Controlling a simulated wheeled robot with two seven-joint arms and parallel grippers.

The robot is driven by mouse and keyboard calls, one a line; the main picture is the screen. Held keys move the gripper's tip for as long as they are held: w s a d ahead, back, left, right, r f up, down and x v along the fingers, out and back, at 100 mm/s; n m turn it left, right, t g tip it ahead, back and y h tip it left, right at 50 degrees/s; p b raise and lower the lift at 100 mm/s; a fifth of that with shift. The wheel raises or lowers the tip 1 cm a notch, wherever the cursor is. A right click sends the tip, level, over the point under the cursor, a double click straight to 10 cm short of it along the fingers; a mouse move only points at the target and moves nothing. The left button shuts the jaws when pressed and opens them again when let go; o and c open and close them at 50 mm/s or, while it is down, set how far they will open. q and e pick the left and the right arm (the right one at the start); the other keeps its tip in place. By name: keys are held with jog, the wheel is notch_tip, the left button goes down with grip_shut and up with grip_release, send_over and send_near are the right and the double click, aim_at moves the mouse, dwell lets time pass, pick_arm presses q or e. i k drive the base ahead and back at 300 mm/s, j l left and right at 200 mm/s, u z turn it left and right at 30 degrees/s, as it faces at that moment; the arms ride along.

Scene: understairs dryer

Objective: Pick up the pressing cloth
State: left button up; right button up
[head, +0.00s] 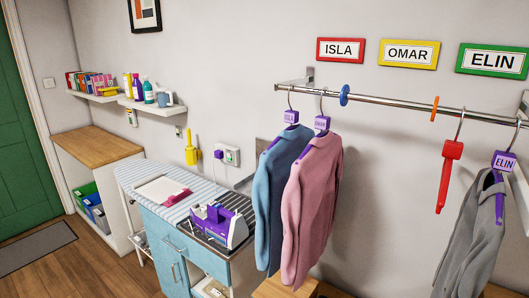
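A white, flat, cloth-like sheet (160,188) lies on the striped ironing board (135,178) and looks like the pressing cloth. A small crimson item (177,198) lies at its front right corner; I cannot tell whether it rests on the sheet or beside it. Neither of my grippers shows in the head view.
A blue jacket (268,190) and a pink one (312,205) hang from the rail (390,101), right of the board. A grey garment (475,240) and a red hanger (448,175) hang farther right. A wooden-topped cabinet (97,147) stands left. Floor (100,262) at the front left is clear.

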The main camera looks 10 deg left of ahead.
aim_at(157, 187)
jog(key=i+j+z, duration=0.1)
jog(key=j, duration=0.4)
jog(key=i+j, duration=0.2)
jog(key=j, duration=0.3)
jog(key=i+j+z, duration=0.15)
jog(key=j, duration=0.4)
jog(key=i+j, duration=0.1)
jog(key=j, duration=0.4)
jog(key=i+j+z, duration=0.15)
jog(key=j, duration=0.4)
